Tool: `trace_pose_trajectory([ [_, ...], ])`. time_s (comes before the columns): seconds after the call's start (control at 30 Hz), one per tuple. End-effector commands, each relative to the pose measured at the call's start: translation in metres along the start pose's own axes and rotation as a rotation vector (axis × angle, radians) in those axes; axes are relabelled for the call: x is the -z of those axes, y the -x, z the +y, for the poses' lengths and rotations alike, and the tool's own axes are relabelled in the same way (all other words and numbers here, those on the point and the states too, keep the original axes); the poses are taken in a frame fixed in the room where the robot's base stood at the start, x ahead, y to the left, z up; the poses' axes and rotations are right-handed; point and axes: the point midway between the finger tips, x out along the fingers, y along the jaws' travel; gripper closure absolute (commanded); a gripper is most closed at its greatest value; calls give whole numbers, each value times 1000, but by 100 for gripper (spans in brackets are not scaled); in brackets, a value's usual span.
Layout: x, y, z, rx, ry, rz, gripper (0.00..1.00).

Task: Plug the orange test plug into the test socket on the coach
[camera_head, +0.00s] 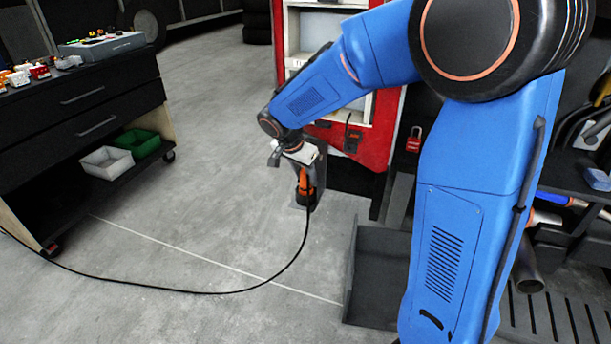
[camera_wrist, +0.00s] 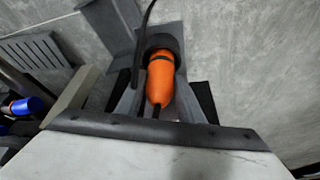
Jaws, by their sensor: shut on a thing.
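The orange test plug (camera_head: 304,186) is held in my gripper (camera_head: 306,194), near the middle of the head view, hanging over the floor. In the wrist view the plug (camera_wrist: 161,78) shows an orange body with a dark band and a wide dark collar, between the grey fingers of my gripper (camera_wrist: 161,88). The fingers are shut on it. A black cable (camera_head: 292,262) runs from the plug down and away to the left. I cannot pick out the test socket with certainty in either view.
A dark drawer cart (camera_head: 75,112) with a grey control box (camera_head: 102,44) stands at the left; green (camera_head: 138,142) and white bins (camera_head: 107,162) sit on its lower shelf. A red cabinet (camera_head: 374,148) stands behind my gripper. The floor (camera_head: 200,190) between is open, apart from the cable.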

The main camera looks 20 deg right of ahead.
Motion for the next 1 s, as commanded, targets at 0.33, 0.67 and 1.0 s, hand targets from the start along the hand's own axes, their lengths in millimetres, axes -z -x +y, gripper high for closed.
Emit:
trace_pose_trajectory([
  [0.33,-2,-5,0,0,0,0,95],
  [0.67,-4,-10,0,0,0,0,95],
  [1.0,-4,-11,0,0,0,0,58],
])
